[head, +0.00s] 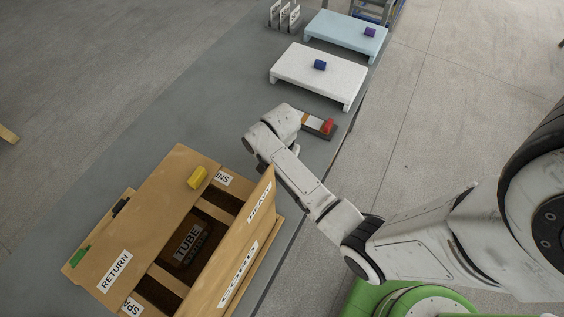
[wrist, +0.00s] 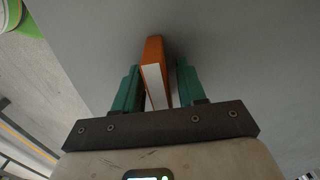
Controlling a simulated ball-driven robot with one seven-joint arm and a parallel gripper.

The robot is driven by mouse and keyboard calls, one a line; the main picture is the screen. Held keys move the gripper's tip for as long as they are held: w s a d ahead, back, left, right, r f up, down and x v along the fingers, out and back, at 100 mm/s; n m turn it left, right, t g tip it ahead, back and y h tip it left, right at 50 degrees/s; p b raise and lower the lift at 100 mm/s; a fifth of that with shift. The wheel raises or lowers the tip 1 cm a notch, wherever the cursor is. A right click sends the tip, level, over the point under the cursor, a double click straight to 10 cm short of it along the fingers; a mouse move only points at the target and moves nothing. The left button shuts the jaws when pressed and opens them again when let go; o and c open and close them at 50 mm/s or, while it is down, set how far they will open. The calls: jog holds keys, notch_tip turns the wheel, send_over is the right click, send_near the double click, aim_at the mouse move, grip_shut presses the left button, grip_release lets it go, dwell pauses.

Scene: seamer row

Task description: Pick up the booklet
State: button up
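The booklet (wrist: 154,55), orange with a white page edge, stands on the grey surface in the wrist view. My gripper (wrist: 158,76) has its two green fingers on either side of it. A gap shows between the booklet and the right finger; the left finger is very close to it, and I cannot tell whether they touch. In the head view my wrist hides the gripper's fingers, and I cannot make out the booklet there.
A cardboard box (head: 115,270) with labelled compartments stands near my arm, a yellow block (head: 197,177) on it. A dark tray (head: 318,129) with a red item lies beyond my wrist. White (head: 335,82) and pale blue (head: 340,30) platforms stand farther back. Grey surface at left is clear.

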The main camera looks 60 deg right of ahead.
grip_shut()
jog(key=shift+r, duration=0.2)
